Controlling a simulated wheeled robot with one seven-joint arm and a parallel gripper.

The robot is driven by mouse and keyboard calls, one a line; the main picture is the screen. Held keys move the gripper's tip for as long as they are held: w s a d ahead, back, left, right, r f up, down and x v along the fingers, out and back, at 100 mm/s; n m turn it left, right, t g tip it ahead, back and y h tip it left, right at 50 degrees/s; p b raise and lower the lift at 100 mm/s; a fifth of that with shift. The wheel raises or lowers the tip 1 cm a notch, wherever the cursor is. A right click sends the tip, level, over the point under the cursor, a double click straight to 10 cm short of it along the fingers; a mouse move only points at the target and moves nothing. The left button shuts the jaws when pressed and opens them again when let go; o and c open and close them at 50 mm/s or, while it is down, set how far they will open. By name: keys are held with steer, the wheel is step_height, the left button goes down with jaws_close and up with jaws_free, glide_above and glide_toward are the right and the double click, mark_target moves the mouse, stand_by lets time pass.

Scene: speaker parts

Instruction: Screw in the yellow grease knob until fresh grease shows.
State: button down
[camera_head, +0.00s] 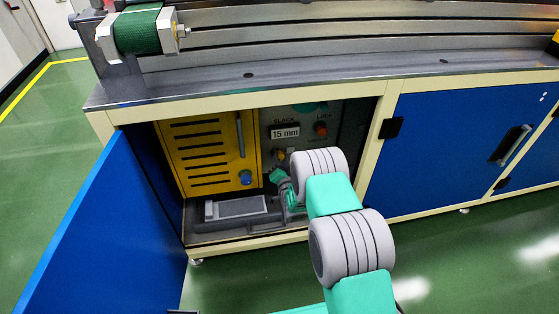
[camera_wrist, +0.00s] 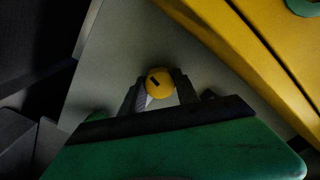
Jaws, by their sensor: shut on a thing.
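The yellow grease knob (camera_wrist: 159,81) is a round yellow cap with a short dark mark on its face, in the wrist view. My gripper (camera_wrist: 158,92) is shut on it, with a dark finger on each side. In the head view the knob (camera_head: 281,155) shows as a small yellow spot on the grey panel (camera_head: 272,137), inside the open cabinet. My green gripper (camera_head: 281,178) reaches in just below it there, partly hidden by my arm. I cannot see any grease in either view.
The panel also carries a "SLACK 15 mm" display (camera_head: 285,133) and a red knob (camera_head: 321,128). A yellow slotted cover (camera_head: 208,155) with a blue knob (camera_head: 246,177) stands left. A blue door (camera_head: 150,230) hangs open at left. A grey tray (camera_head: 237,208) lies on the cabinet floor.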

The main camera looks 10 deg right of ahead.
steer(key=shift+w+r+m, duration=0.1)
steer(key=shift+r+m, duration=0.05)
steer(key=shift+m, duration=0.35)
steer(key=c, duration=0.9)
jaws_free()
steer(key=s+p, duration=0.2)
steer(key=s, duration=0.5)
steer(key=shift+s, duration=0.4)
